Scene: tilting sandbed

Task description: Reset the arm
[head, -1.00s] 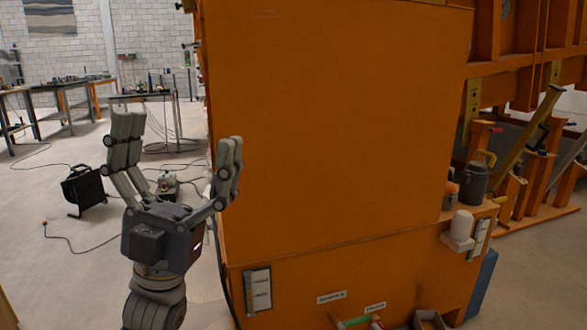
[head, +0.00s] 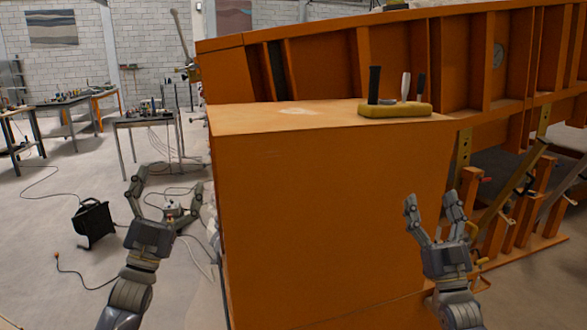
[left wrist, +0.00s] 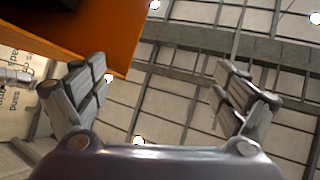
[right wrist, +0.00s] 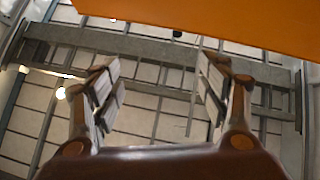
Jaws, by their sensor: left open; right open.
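My left gripper (head: 162,190) is in the head view to the left of the large orange cabinet (head: 320,210), pointing up, open and empty. In the left wrist view its two fingers (left wrist: 160,95) are spread, with ceiling beams between them. My right gripper (head: 432,205) is in front of the cabinet's right side, also pointing up, open and empty. In the right wrist view its fingers (right wrist: 158,95) are apart with only ceiling beyond them.
A yellow holder (head: 395,110) with upright handled tools stands on the cabinet top. The long orange sandbed frame (head: 460,60) runs behind. A black box-like item (head: 93,222) and cables lie on the floor at left; workbenches (head: 150,121) stand farther back.

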